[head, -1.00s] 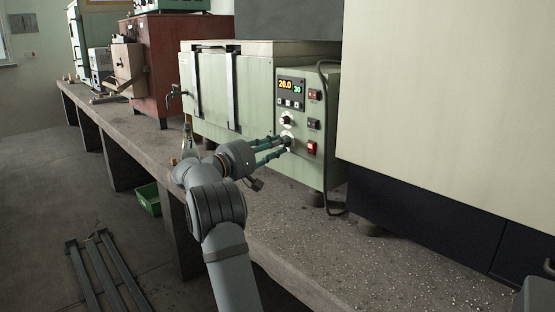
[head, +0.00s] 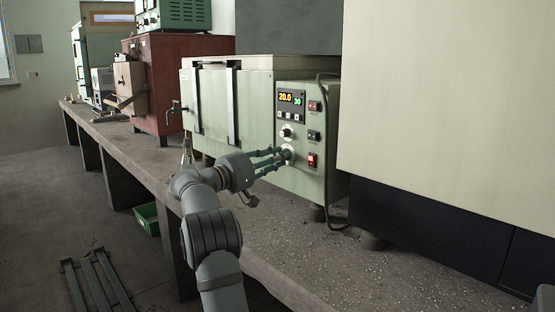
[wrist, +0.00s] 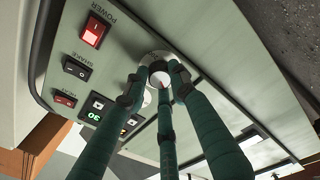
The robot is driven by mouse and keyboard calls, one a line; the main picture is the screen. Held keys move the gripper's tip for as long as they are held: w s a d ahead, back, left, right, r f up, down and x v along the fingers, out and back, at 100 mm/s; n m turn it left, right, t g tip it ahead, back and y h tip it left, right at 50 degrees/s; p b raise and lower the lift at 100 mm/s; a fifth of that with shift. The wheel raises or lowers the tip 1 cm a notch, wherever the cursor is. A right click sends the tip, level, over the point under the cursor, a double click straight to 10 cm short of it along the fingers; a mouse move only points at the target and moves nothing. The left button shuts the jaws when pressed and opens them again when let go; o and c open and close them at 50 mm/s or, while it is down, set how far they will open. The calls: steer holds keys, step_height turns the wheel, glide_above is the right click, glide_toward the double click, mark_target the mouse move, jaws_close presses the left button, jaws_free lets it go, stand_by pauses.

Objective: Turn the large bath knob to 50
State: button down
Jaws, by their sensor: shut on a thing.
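The green bath (head: 232,95) stands on the bench with its control panel facing me. My gripper (head: 284,154) has three green fingers and is shut around this knob, also in the wrist view (wrist: 163,75). The fingers hide much of the knob and its scale, so I cannot read its setting. The display (head: 291,100) shows 20.0 in orange and 30 in green. The smaller knob (head: 287,133) sits just above, clear of the fingers.
A lit red power switch (head: 312,160) is right of the large knob, with two more switches above it. A dark cable (head: 322,120) runs down the panel's right side. A large pale cabinet (head: 430,90) stands close on the right. The bench front (head: 290,225) is clear.

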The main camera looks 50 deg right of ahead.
steer(key=c, duration=1.6)
jaws_free()
steer(key=shift+s+f, duration=0.15)
steer(key=shift+s, duration=0.1)
steer(key=shift+o, duration=0.8)
steer(key=shift+w, duration=0.1)
steer(key=shift+a, duration=0.1)
steer(key=w+a, duration=0.2)
steer(key=a, duration=0.9)
steer(key=shift+a+f, duration=0.2)
steer(key=shift+a, duration=0.1)
steer(key=s+d, duration=0.1)
steer(key=d, duration=1)
steer(key=shift+s+d+r, duration=0.35)
steer(key=shift+s+d, duration=0.05)
